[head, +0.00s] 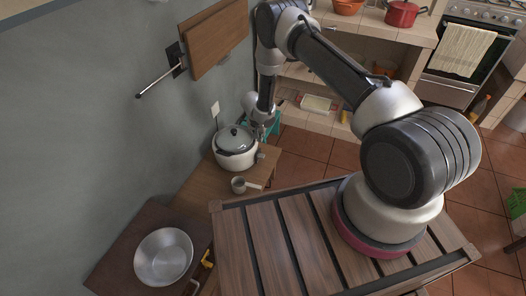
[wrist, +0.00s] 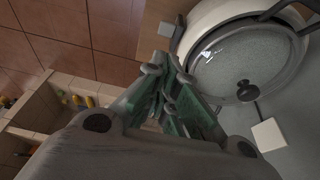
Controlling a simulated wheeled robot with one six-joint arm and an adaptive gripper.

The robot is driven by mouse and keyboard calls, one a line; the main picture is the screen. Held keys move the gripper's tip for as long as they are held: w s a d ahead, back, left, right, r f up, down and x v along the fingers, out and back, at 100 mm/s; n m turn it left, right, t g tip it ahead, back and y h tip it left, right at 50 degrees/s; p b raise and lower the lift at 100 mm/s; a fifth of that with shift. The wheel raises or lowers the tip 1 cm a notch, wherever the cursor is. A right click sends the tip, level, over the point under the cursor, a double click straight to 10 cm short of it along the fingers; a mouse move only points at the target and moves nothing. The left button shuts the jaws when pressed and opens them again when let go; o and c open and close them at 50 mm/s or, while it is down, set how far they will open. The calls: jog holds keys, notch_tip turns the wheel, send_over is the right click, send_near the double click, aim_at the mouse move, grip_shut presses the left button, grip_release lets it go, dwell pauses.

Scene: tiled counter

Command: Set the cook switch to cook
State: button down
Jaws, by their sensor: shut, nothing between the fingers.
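A white rice cooker (head: 236,158) with a glass lid and dark knob stands on a small wooden table by the wall. In the wrist view the cooker (wrist: 205,22) fills the upper right, and its glass lid (wrist: 225,75) is closed. A small grey tab (wrist: 166,30) shows at the cooker's side; it may be the cook switch, but I cannot tell its setting. My gripper (wrist: 160,72) has its green-grey fingers together, empty, beside the cooker's rim. In the head view my gripper (head: 262,128) is at the cooker's far right side; whether it touches is unclear.
A metal bowl (head: 163,256) sits on a dark stand at lower left. The wall is close on the left. A tiled counter with pots (head: 401,14) is at the back.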

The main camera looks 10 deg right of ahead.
send_near(263, 155)
jog(key=w+f, duration=0.1)
jog(key=d+f, duration=0.1)
jog(key=f, duration=0.1)
jog(key=w+f, duration=0.1)
jog(key=f, duration=0.1)
jog(key=shift+w+d, duration=0.3)
jog(key=shift+d, duration=0.05)
jog(key=shift+f, duration=0.5)
jog(key=shift+f, duration=1.8)
jog(key=shift+r, duration=0.3)
jog(key=w+v, duration=0.1)
jog(key=v, duration=1.2)
jog(key=shift+d+r, duration=0.3)
jog(key=shift+r, duration=0.05)
